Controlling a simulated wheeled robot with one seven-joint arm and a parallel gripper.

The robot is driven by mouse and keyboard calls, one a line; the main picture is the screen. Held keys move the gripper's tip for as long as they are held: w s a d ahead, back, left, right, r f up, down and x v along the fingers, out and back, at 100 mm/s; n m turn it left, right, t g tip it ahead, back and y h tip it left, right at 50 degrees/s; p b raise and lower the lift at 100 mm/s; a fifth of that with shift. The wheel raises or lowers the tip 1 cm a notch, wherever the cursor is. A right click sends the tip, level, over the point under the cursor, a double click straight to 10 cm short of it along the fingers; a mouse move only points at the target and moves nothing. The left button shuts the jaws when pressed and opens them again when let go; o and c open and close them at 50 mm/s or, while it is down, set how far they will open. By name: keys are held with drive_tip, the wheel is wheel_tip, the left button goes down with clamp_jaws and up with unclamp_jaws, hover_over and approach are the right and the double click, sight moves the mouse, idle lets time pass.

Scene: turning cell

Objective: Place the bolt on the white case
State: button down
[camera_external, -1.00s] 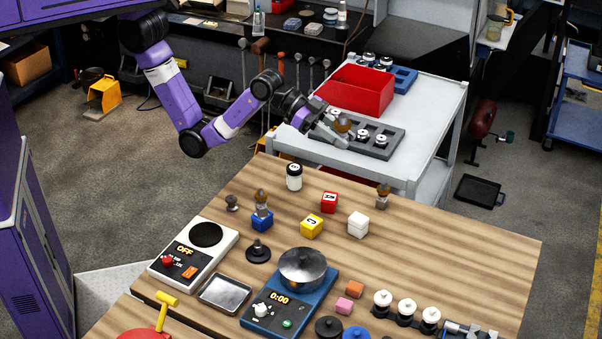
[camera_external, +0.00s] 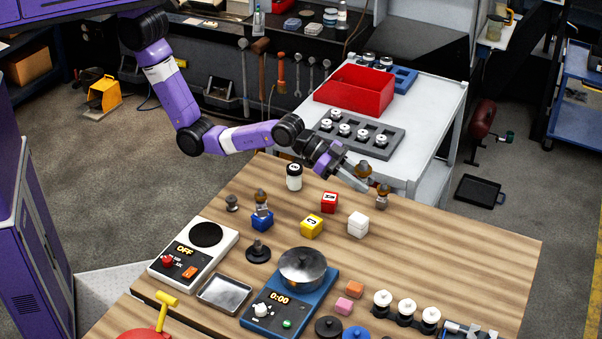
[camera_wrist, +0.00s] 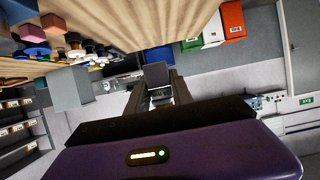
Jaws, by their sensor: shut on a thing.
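My gripper (camera_external: 352,174) hangs over the back part of the wooden table. In the wrist view, a dark grey piece (camera_wrist: 157,76) shows between the fingers. The white case (camera_external: 358,225), a small cube, stands on the table, below my gripper in the picture and apart from it. Its top looks bare.
A similar brown-topped piece (camera_external: 383,197) stands close to the right of my gripper. Red (camera_external: 329,203), yellow (camera_external: 311,227) and blue (camera_external: 262,221) cases stand left of the white one; the blue one bears another brown-topped piece (camera_external: 262,197). A black-and-white jar (camera_external: 294,178) stands behind.

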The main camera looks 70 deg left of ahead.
sight(359, 217)
wheel_tip(359, 217, down, 10)
drive_tip(key=shift+r+p, duration=0.1)
drive_tip(key=shift+p, duration=0.4)
drive_tip(key=c, duration=1.6)
unclamp_jaws()
drive_tip(key=shift+f, duration=0.3)
drive_tip(key=o, duration=0.5)
drive_tip(key=shift+r, duration=0.1)
drive_tip(key=shift+r, duration=0.2)
drive_tip(key=shift+s+a, duration=0.25)
drive_tip(key=b+v, duration=0.1)
drive_tip(key=v, duration=1)
drive_tip(key=shift+s+a+r, duration=0.1)
drive_tip(key=shift+r, duration=0.05)
